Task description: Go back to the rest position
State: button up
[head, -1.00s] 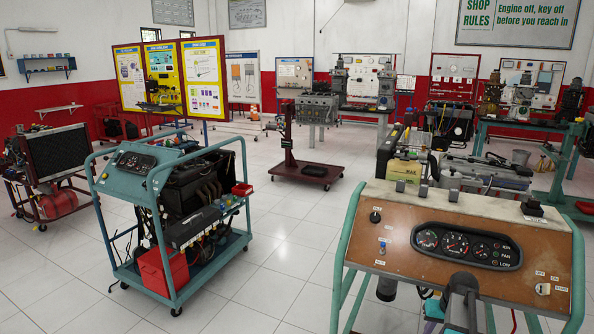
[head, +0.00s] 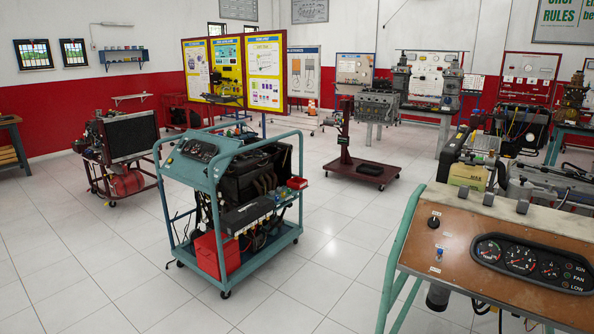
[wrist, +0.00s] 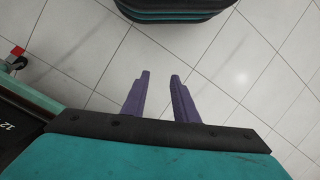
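My gripper (wrist: 158,82) shows in the wrist view. Its two purple fingers stand apart with bare tiled floor between them, so it is open and empty. It is not visible in the head view now. The engine trainer with the brown panel (head: 512,252) stands at the lower right of the head view, with gauges, a toggle switch and labels on its face. The rest position itself is not marked in any view.
A teal wheeled engine trainer (head: 190,185) with a red box (head: 217,254) stands left of centre. A radiator trainer (head: 128,140) is behind it. A red stand (head: 345,140) is further back. Tiled floor (head: 300,270) between the two teal-framed trainers is clear.

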jog(key=s+a+f+g, duration=0.1)
jog(key=s+a+f, duration=0.1)
jog(key=s, duration=0.3)
jog(key=s+a+f+n+g+h, duration=0.1)
jog(key=s+a+f, duration=0.2)
jog(key=s+a, duration=0.2)
jog(key=s+a+f+n+g, duration=0.1)
jog(key=s+a+f, duration=0.1)
jog(key=s, duration=0.4)
jog(key=shift+s+a+f, duration=0.35)
jog(key=shift+a+f, duration=0.05)
jog(key=shift+a, duration=0.4)
